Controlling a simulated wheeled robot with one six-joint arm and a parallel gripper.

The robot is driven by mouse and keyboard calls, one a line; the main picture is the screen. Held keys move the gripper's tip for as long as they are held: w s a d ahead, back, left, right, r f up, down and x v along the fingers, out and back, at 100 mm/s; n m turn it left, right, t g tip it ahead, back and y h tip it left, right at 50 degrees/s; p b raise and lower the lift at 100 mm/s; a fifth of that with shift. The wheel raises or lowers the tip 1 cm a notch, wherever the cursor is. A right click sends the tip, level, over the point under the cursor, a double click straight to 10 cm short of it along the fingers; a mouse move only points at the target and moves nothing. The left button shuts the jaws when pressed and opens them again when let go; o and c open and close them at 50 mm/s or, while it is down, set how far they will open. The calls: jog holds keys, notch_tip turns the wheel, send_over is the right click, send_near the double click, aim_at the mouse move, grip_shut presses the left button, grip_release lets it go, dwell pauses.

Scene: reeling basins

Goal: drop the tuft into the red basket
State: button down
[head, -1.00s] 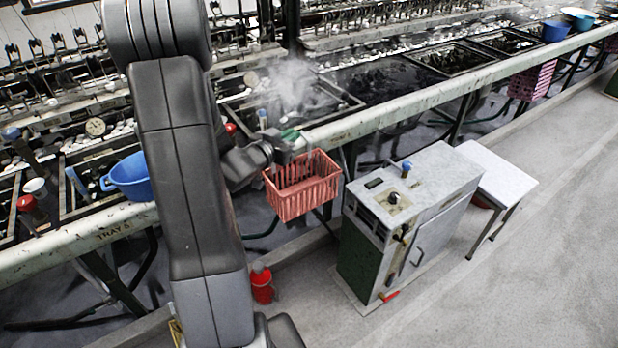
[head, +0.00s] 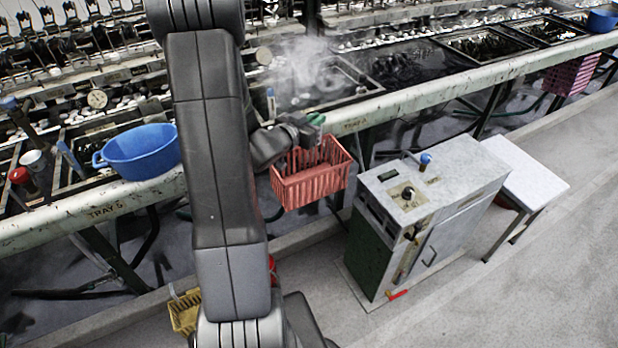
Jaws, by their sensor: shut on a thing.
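The red basket (head: 310,186) is an open slatted box at the front edge of the long basin bench, in the middle of the head view. My gripper (head: 316,153) is over the basket, with its fingers pointing down at the basket's opening. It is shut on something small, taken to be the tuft. The tuft itself is too small or too hidden to make out between the fingers. My arm covers the area just left of the basket.
A blue basin (head: 143,152) sits on the bench at left. A grey cabinet (head: 425,215) with a knob on top stands right of the basket, beside a white table (head: 530,180). A pink crate (head: 570,74) hangs farther right. Steam rises behind my gripper. The floor at right is clear.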

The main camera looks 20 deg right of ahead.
jog(key=shift+f, duration=0.55)
jog(key=c, duration=1.4)
grip_release()
jog(key=shift+c, duration=0.2)
jog(key=b+v, duration=0.1)
jog(key=v, duration=1.2)
jog(key=shift+s+a, duration=0.25)
jog(key=shift+a, duration=0.05)
jog(key=shift+d, duration=0.1)
